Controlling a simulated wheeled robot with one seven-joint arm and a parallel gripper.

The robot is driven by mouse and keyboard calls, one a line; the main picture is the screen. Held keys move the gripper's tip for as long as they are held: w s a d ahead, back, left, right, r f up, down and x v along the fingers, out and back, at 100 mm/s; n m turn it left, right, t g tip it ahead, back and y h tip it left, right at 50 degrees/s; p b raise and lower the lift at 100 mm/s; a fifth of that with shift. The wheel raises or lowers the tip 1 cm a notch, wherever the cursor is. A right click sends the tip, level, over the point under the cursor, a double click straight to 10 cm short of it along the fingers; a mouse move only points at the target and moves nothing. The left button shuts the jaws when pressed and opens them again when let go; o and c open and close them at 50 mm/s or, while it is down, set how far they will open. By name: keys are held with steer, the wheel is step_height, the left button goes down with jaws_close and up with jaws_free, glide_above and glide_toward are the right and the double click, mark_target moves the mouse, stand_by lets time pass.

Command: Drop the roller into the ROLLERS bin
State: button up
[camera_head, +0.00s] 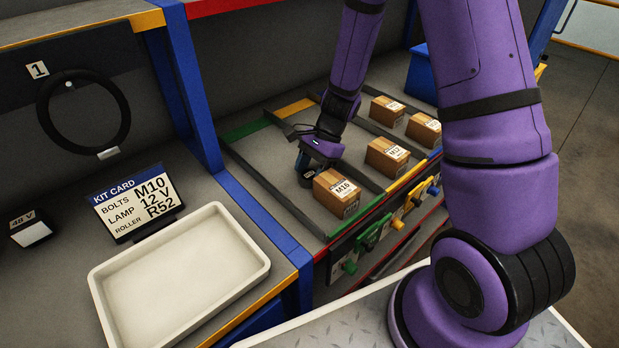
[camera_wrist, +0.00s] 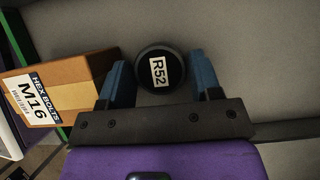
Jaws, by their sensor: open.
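The roller (camera_wrist: 174,55) is a black round piece with a white R52 label on its end face. In the wrist view it sits between the two blue fingers of my gripper (camera_wrist: 160,78). The fingers are open with the roller between their tips; I cannot tell whether either touches it. In the head view my gripper (camera_head: 304,164) is low in the walled shelf bay, just left of the M16 box (camera_head: 338,194). There the roller is a small dark shape, mostly hidden. I see no bin with a readable ROLLERS label.
More cartons stand to the right, including one (camera_head: 388,156). A kit card (camera_head: 136,203) reads M10, 12 V, R52. An empty cream tray (camera_head: 258,267) lies at the front left. A black ring (camera_head: 42,112) hangs on the back panel. A blue bin (camera_head: 421,75) is at the back.

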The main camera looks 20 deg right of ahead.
steer(key=shift+f, duration=0.1)
steer(key=c, duration=0.9)
steer(key=shift+o, duration=0.2)
